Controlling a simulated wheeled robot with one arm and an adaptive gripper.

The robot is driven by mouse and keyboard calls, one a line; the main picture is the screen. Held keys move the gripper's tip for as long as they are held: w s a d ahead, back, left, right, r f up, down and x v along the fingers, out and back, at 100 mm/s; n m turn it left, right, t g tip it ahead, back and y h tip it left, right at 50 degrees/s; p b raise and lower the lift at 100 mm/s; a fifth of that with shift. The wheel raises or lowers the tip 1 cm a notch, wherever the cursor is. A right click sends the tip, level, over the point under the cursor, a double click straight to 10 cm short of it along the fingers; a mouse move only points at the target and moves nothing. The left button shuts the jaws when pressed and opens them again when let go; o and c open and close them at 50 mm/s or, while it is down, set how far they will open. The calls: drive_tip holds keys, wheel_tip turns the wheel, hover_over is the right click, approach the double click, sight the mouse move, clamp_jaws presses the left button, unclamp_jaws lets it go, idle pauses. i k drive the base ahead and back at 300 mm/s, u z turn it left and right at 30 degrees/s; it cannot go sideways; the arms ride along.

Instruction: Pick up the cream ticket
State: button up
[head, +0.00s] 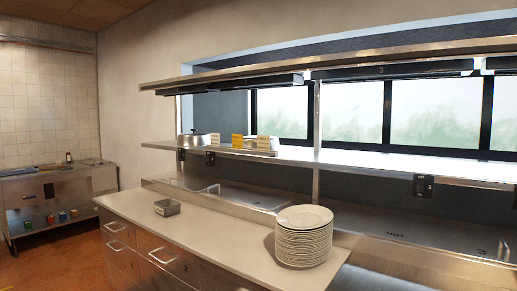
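Several small upright cards or tickets stand on the middle steel shelf in the head view. A cream one (215,139) is at the left, close to a lidded metal pot. An orange-yellow one (237,140) stands to its right. Another pale cream one (263,142) is further right, near the shelf's front edge. They are too small to read, and I cannot tell which cream one the task means. My gripper is not in view.
The steel shelf (385,167) runs above a pale counter (215,229) with drawers. A tall stack of white plates (303,238) and a small grey metal container (167,207) stand on the counter. The lidded pot (194,139) is on the shelf. Floor is open at left.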

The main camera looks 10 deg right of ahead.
sight(263, 141)
drive_tip(key=u, duration=0.65)
drive_tip(key=i, duration=0.65)
drive_tip(key=u, duration=0.65)
drive_tip(key=i, duration=0.75)
drive_tip(key=z, duration=0.7)
drive_tip(key=i, duration=0.7)
drive_tip(key=z, duration=0.85)
